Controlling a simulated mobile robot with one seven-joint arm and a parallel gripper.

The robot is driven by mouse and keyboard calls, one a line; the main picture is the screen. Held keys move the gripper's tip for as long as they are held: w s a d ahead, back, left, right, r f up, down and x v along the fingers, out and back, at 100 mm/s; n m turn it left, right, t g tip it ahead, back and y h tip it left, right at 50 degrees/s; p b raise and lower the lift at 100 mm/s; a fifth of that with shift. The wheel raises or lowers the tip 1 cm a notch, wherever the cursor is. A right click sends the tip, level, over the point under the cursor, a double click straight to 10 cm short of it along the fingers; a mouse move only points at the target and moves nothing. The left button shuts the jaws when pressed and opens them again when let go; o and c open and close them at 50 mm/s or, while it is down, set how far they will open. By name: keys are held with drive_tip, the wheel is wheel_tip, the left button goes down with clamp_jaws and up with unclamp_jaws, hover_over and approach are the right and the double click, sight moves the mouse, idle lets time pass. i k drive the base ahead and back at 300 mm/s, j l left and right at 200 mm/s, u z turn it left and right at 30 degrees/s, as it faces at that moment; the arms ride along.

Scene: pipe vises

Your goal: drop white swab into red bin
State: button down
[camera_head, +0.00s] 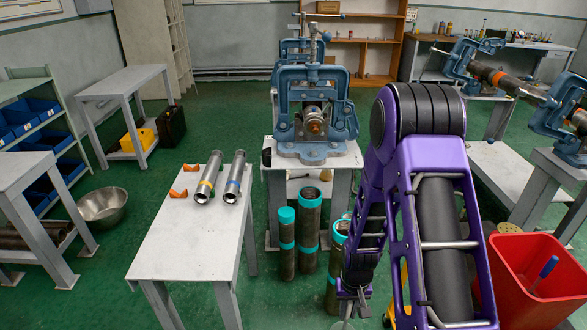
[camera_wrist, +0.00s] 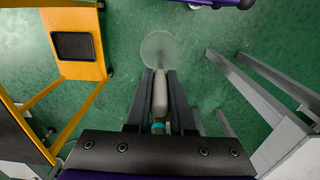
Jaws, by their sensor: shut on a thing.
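In the wrist view, my gripper (camera_wrist: 160,76) points down over the green floor. It is shut on the white swab (camera_wrist: 159,95), a pale, slender piece held lengthwise between the two dark fingers. A teal band shows near its base end. In the head view, my purple arm bends down at the right centre, and its end is low in the picture. I cannot make out the swab clearly there. The red bin (camera_head: 535,303) stands at the lower right, to the right of my arm, open at the top. The bin does not show in the wrist view.
A blue-handled tool (camera_head: 545,270) leans inside the bin. A light table (camera_head: 185,245) with two pipes stands left of my arm. Teal-banded upright pipes (camera_head: 309,230) stand below the blue vise (camera_head: 313,110). In the wrist view, a yellow frame (camera_wrist: 80,20) is at left.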

sight(521, 278)
drive_tip(key=k+l, duration=0.8)
drive_tip(key=l, duration=0.95)
drive_tip(key=i+l, duration=0.1)
drive_tip(key=l, duration=0.6)
